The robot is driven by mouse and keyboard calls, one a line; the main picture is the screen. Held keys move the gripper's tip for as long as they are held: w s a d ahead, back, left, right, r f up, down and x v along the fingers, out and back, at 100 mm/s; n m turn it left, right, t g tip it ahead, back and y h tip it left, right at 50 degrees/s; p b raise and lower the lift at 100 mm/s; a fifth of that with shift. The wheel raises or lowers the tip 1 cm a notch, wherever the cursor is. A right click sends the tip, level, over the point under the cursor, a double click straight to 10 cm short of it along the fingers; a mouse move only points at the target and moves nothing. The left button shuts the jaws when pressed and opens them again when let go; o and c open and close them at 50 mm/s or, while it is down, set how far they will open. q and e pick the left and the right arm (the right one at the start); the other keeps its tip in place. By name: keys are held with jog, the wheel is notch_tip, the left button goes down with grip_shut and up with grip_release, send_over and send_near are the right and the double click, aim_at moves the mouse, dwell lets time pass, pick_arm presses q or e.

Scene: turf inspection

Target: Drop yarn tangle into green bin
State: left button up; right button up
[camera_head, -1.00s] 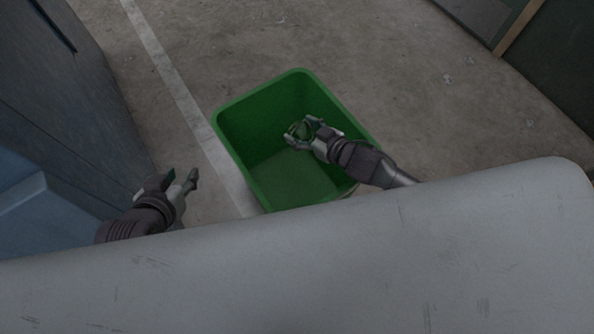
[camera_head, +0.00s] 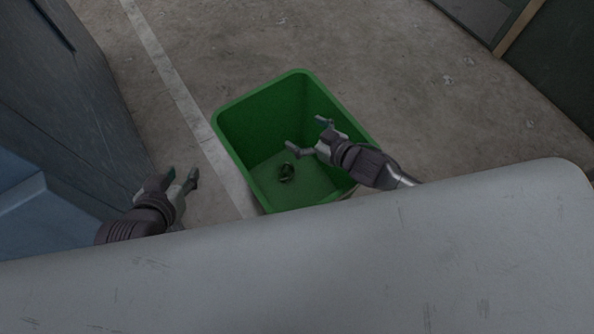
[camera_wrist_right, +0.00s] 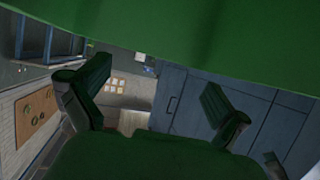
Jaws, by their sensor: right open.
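The green bin (camera_head: 262,100) stands on the floor in the middle of the head view, its open top facing up. The small dark yarn tangle (camera_head: 286,173) lies inside on the bin's floor. My right gripper (camera_head: 306,134) is over the bin's opening, open and empty, with its fingers spread apart. It also shows in the right wrist view (camera_wrist_right: 150,92), open, with the bin's green wall (camera_wrist_right: 190,30) across the top of that picture. My left gripper (camera_head: 183,178) is left of the bin, apart from it, with its fingers apart and nothing between them.
A blue-grey cabinet (camera_head: 70,110) stands at the left. A pale line (camera_head: 170,75) crosses the concrete floor beside the bin. A dark panel with a wooden edge (camera_head: 518,28) is at the top right. The floor behind the bin is largely clear.

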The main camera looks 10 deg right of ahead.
jog(key=v, duration=1.1)
jog(key=shift+w, duration=0.1)
